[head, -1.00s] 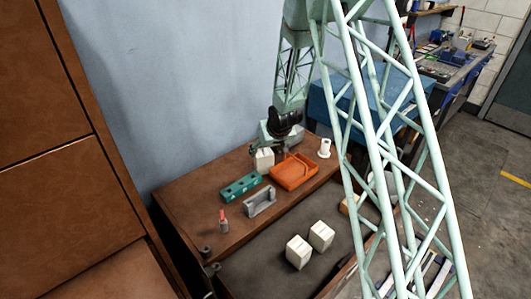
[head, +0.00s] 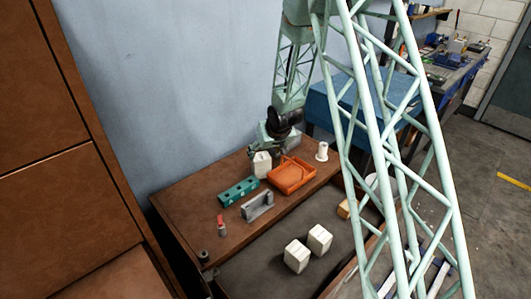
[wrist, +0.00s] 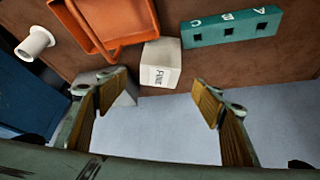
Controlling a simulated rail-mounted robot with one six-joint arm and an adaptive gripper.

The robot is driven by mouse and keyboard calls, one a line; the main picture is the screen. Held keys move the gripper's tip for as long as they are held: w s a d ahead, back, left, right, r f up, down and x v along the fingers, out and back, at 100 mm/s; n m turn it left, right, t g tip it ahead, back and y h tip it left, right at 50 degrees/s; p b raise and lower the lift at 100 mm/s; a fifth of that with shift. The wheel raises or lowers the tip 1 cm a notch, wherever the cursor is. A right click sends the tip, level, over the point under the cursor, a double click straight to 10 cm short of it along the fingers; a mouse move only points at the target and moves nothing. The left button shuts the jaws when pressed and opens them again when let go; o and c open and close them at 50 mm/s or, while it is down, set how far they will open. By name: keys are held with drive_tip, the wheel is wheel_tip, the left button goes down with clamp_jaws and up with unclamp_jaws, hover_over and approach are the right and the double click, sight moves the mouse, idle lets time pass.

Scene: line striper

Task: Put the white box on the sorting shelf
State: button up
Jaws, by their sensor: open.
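A white box (head: 262,164) stands upright near the back edge of the brown wooden surface (head: 187,210). In the wrist view the white box (wrist: 161,63) shows dark lettering on its label. It lies just beyond my fingertips, apart from them. My gripper (wrist: 158,92) is open, with nothing between its wooden-looking fingers. In the head view my gripper (head: 270,143) is behind the box, on the wall side. Two other white boxes (head: 297,256) (head: 320,238) stand on the lower dark surface. I cannot tell which surface is named the sorting shelf.
An orange tray (head: 291,176) is right of the white box. A teal block marked with letters (head: 238,189), a grey bracket (head: 257,206), a red-topped item (head: 222,226) and a white spool (head: 322,151) stand nearby.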

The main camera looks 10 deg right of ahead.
drive_tip(key=shift+r, duration=0.1)
drive_tip(key=s+d+r+m+g+h, duration=0.1)
drive_tip(key=s+r, duration=1.1)
drive_tip(key=r, duration=0.3)
drive_tip(key=s+d+r, duration=0.1)
drive_tip(key=s+r, duration=1.1)
drive_tip(key=r, duration=0.3)
drive_tip(key=s+a+r, duration=0.1)
drive_tip(key=s+r, duration=0.2)
drive_tip(key=s, duration=0.9)
drive_tip(key=s+a+r+g, duration=0.1)
drive_tip(key=s+r, duration=0.2)
drive_tip(key=s, duration=0.9)
drive_tip(key=s+a+r, duration=0.1)
drive_tip(key=s+r, duration=0.2)
drive_tip(key=s, duration=1)
drive_tip(key=shift+r+g, duration=0.15)
drive_tip(key=shift+g, duration=0.15)
drive_tip(key=shift+o, duration=0.6)
